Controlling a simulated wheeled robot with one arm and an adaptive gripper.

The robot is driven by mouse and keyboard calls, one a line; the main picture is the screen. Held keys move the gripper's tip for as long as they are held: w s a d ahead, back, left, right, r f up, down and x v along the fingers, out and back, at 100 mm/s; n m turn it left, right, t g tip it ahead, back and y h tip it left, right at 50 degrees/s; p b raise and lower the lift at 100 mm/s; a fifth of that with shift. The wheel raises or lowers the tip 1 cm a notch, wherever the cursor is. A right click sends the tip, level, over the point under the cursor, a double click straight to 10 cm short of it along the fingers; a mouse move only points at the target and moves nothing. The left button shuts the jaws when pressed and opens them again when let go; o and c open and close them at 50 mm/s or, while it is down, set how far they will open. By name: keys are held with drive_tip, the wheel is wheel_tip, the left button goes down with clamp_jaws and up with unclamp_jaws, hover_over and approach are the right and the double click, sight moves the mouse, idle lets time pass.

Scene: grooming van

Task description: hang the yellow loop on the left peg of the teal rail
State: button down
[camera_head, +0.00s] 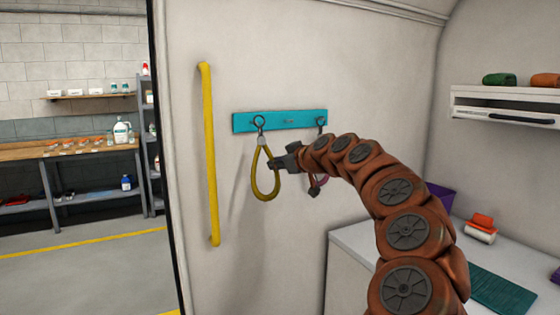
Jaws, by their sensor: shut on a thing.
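The teal rail (290,122) is fixed to the pale van wall. The yellow loop (264,188) hangs down upright in front of the wall below the rail's left end.
A reddish loop (317,187) hangs below the right peg (321,122), partly hidden by my arm. A yellow vertical grab bar (209,155) is left of the rail. A counter (352,240) and a shelf (470,98) stand at right. The wall between bar and loop is clear.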

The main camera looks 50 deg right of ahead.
drive_tip(key=shift+r+p+x, duration=0.2)
drive_tip(key=shift+p+x, duration=0.85)
drive_tip(key=shift+p, duration=0.05)
drive_tip(key=shift+w+d+p, duration=0.2)
drive_tip(key=shift+w+p, duration=0.05)
drive_tip(key=shift+p, duration=0.15)
drive_tip(key=shift+w+d+f+b, duration=0.2)
drive_tip(key=shift+w+f+b, duration=0.35)
drive_tip(key=shift+b, duration=0.7)
drive_tip(key=c, duration=1)
unclamp_jaws()
drive_tip(key=shift+c, duration=0.2)
